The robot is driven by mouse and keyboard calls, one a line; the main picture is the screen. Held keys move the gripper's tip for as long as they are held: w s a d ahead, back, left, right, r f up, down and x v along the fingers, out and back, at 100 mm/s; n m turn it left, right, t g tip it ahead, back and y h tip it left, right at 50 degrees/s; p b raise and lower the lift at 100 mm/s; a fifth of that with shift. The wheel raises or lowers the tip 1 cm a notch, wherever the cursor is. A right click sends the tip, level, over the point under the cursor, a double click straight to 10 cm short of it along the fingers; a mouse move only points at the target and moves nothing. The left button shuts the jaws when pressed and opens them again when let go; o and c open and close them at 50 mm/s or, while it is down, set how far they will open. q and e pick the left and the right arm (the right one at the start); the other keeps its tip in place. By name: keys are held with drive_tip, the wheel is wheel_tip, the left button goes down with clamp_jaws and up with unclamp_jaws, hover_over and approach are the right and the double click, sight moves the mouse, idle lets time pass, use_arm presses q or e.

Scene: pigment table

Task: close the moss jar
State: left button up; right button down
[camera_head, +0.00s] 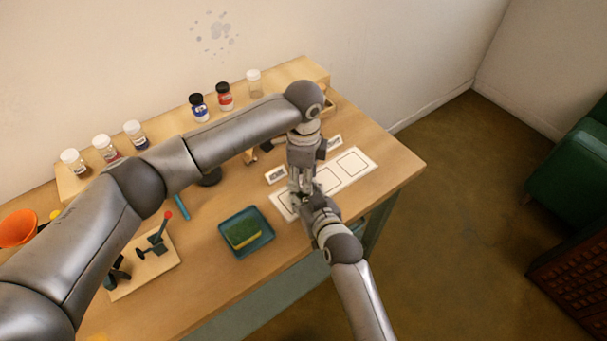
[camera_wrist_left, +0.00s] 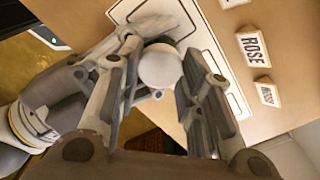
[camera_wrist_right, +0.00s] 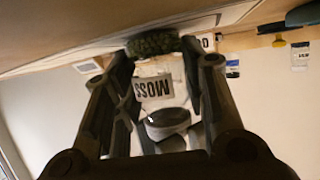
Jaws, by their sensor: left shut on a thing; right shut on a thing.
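My right gripper (camera_head: 311,206) is shut on the moss jar, above the front edge of the table. In the right wrist view the moss jar (camera_wrist_right: 153,88) shows its MOSS label upside down and a green band at its base. My left gripper (camera_head: 301,184) comes down from above, its fingers close to those of the right. In the left wrist view it is shut on a round white lid (camera_wrist_left: 160,66), seen from its top. The head view hides both lid and jar.
A white mat (camera_head: 351,164) with marked squares lies below the grippers, with name cards (camera_head: 276,175) behind it. A blue tray (camera_head: 226,246) with a green sponge (camera_head: 243,233) is to the left. Several jars stand on the back shelf (camera_head: 300,70). An orange funnel (camera_head: 17,229) is far left.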

use_arm(q)
drive_tip(key=o, duration=1.1)
drive_tip(key=shift+r, duration=0.1)
drive_tip(key=shift+r, duration=2.2)
drive_tip(key=shift+c, duration=0.4)
